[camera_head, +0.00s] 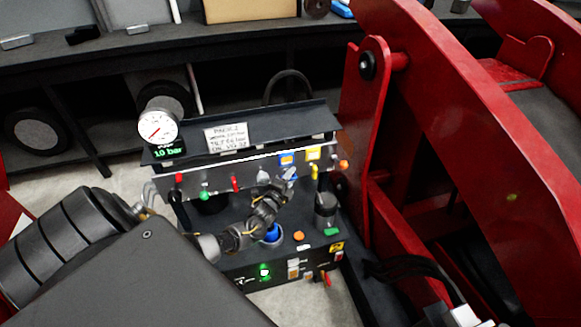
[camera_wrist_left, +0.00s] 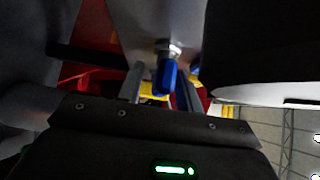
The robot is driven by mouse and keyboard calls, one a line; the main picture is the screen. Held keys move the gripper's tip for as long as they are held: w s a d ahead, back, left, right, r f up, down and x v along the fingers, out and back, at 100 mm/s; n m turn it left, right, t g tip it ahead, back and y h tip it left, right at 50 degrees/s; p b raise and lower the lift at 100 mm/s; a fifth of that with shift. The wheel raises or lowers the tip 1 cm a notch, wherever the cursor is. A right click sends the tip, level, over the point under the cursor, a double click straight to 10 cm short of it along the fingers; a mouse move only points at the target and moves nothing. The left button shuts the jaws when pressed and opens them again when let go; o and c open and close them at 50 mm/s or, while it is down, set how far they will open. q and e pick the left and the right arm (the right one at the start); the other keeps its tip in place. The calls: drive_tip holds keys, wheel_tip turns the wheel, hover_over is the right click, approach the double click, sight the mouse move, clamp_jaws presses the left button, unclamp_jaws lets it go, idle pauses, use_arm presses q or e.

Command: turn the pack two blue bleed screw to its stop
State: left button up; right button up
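In the left wrist view the blue bleed screw (camera_wrist_left: 167,79) sticks out on a silver stem from a grey panel. My left gripper (camera_wrist_left: 160,88) has one finger on each side of it, with a gap visible on the left side, so it looks open around the screw. In the head view my left gripper (camera_head: 284,178) reaches up to the front panel of pack two, just below a blue tag (camera_head: 287,159); it mostly hides the screw there. The pack's sign (camera_head: 226,138) reads PACK 2. My right gripper is not in view.
A round gauge (camera_head: 158,127) stands on the pack's left, with a display reading 10 bar. Red, green and yellow controls (camera_head: 315,172) line the panel. A blue-topped part (camera_head: 272,233) sits below my gripper. A large red machine frame (camera_head: 450,120) stands close on the right.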

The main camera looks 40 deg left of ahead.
use_arm(q)
drive_tip(key=s+d, duration=0.2)
drive_tip(key=s, duration=0.8)
drive_tip(key=shift+s, duration=0.35)
